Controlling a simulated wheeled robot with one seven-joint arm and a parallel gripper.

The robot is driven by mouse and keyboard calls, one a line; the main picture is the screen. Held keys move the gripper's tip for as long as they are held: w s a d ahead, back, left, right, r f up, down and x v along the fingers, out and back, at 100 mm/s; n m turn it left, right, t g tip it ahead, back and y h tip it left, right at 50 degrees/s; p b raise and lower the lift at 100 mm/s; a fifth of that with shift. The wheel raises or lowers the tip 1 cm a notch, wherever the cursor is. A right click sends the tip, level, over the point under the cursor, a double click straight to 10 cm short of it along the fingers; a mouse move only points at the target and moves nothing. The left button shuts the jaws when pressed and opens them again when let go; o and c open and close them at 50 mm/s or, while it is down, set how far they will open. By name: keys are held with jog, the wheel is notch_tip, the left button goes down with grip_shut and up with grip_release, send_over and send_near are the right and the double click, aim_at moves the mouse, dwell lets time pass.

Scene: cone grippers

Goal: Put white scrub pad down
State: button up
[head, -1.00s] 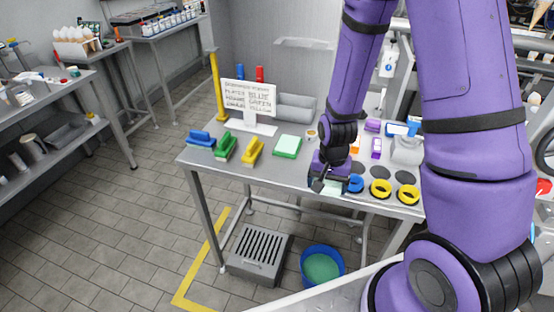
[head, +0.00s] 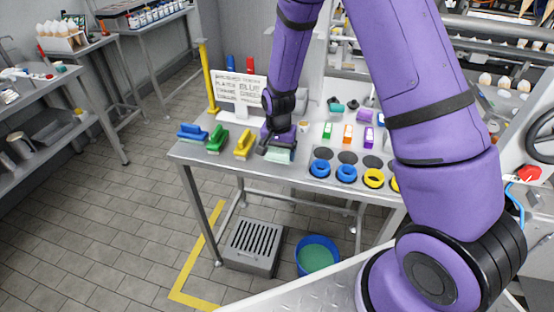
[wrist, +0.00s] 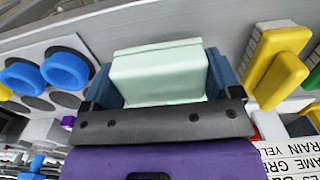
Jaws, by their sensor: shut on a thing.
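The white scrub pad, a pale mint-white block, shows at the gripper's tip in the head view (head: 279,156) and large between the fingers in the wrist view (wrist: 160,73). My gripper (head: 280,149) is shut on it, with a blue finger on each side in the wrist view. The gripper is over the table (head: 222,162), right of the yellow brush (head: 243,143). The gripper and pad cover the spot beneath them, so I cannot tell whether the pad touches anything below.
A green brush (head: 217,139) and a blue brush (head: 192,132) stand farther left. A white sign (head: 238,90) stands behind. Blue rings (head: 320,168) and yellow rings (head: 373,178) line the table's right front. Bare table lies before the brushes.

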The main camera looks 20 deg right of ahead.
aim_at(277, 166)
jog(key=shift+w+a+f, duration=0.15)
jog(key=shift+w+f, duration=0.05)
jog(key=shift+f, duration=1.6)
jog(key=shift+f, duration=0.1)
jog(key=o, duration=0.8)
